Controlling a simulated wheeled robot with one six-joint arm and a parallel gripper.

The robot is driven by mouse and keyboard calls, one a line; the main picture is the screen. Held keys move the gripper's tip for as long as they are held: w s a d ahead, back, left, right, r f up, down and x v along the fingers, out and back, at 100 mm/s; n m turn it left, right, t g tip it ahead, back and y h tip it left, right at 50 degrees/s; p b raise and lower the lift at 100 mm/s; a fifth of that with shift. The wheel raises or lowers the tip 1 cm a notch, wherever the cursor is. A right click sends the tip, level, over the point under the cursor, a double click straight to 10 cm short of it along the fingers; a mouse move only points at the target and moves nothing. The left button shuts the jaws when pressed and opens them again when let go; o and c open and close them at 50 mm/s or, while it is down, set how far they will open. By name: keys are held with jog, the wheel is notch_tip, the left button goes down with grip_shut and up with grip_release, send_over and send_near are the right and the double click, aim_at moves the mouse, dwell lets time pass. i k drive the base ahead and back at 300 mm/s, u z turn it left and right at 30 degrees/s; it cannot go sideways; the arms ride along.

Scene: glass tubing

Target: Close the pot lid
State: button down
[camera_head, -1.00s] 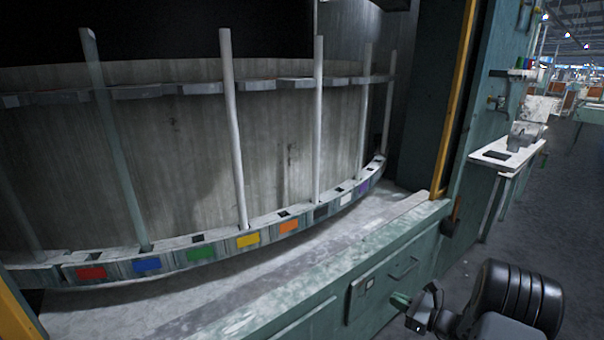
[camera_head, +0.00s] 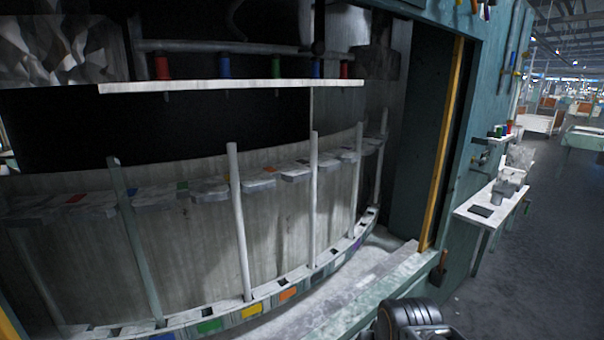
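I cannot make out a pot or a lid with certainty. A small grey object (camera_head: 507,184) stands on the white side table at the right; it is too small to tell whether it is a pot or whether a lid is open. A black ribbed part of my own arm shows at the bottom edge. My gripper's fingertips are not in view.
The white side table (camera_head: 470,216) also bears a dark flat item (camera_head: 481,211). A curved rack (camera_head: 215,324) with coloured labels and upright rods fills the left, below a white shelf (camera_head: 230,86). A yellow post (camera_head: 441,150) edges the opening. The floor (camera_head: 540,270) at right is clear.

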aim_at(518, 157)
jog(key=z, duration=1.9)
jog(key=i, duration=7.05)
jog(key=u, duration=4.05)
